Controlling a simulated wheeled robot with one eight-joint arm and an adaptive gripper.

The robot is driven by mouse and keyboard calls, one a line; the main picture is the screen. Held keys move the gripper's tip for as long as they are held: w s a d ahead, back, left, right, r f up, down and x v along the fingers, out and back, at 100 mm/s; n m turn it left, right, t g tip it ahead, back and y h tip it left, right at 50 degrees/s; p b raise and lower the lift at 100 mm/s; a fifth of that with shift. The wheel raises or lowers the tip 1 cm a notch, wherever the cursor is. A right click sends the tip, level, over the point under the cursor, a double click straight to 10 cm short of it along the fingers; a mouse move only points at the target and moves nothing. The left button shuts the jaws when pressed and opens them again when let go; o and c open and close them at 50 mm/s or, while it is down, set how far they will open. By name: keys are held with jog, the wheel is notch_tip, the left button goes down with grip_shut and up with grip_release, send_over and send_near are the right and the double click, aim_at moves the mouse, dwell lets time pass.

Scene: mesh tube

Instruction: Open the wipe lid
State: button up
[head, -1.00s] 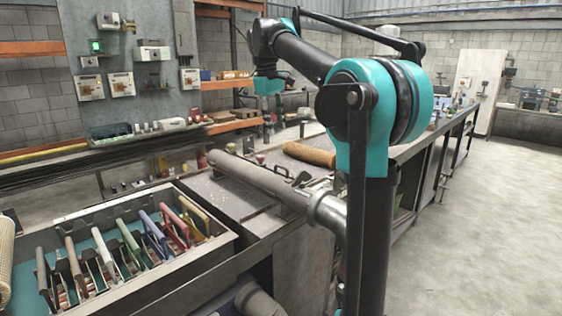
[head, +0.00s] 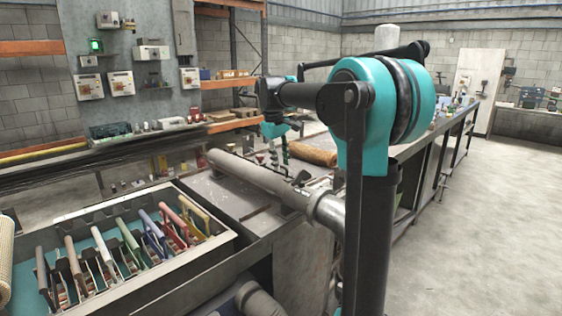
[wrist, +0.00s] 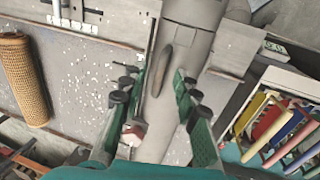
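I cannot make out a wipe container or its lid with certainty. A grey pipe (head: 245,175) lies along the bench, and in the wrist view the grey pipe (wrist: 178,65) runs below and between my fingers. A dark elongated piece (wrist: 160,68) lies along its side. My gripper (wrist: 158,98) is open, with its two fingers apart above the pipe and nothing visibly held. In the head view my gripper (head: 281,155) is small, above the bench behind the pipe. A small red and white object (wrist: 134,133) shows partly behind the left finger.
A tan mesh roll (head: 313,152) lies on the bench; it also shows in the wrist view (wrist: 24,82). A tray (head: 225,250) of several coloured-handled tools stands at front left. Bare bench top (wrist: 85,65) lies between roll and pipe.

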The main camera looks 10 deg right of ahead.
grip_shut()
jog(key=shift+a+r, duration=0.1)
dwell(0.5)
